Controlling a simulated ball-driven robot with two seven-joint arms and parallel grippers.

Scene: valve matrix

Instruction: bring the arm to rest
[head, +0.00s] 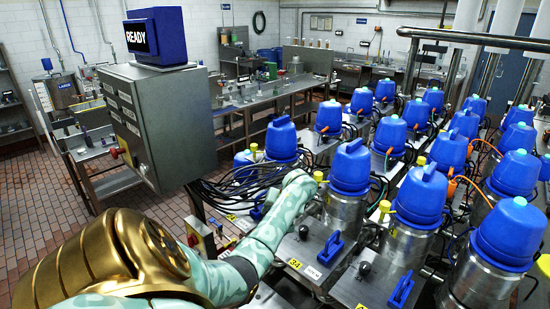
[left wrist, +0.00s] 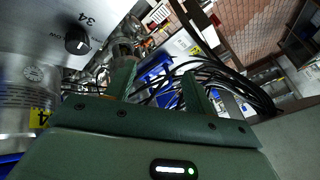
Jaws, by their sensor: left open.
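My left arm comes in from the lower left of the head view, with a gold shoulder and a pale green patterned sleeve. Its bent part reaches up beside the front valves, and the gripper at its end cannot be made out clearly there. In the left wrist view my left gripper (left wrist: 158,76) is open, with two dark green fingers apart and nothing between them. Black cables (left wrist: 215,75) and a blue part (left wrist: 150,68) lie beyond the fingers. My right gripper is in neither view.
Rows of blue-capped steel valves (head: 351,168) fill the right. A blue handle (head: 330,248) stands on a front plate. A grey cabinet (head: 165,125) with a "READY" display (head: 138,39) stands left of the arm. Dark cables (head: 235,187) hang between. Tiled floor (head: 40,200) is clear at left.

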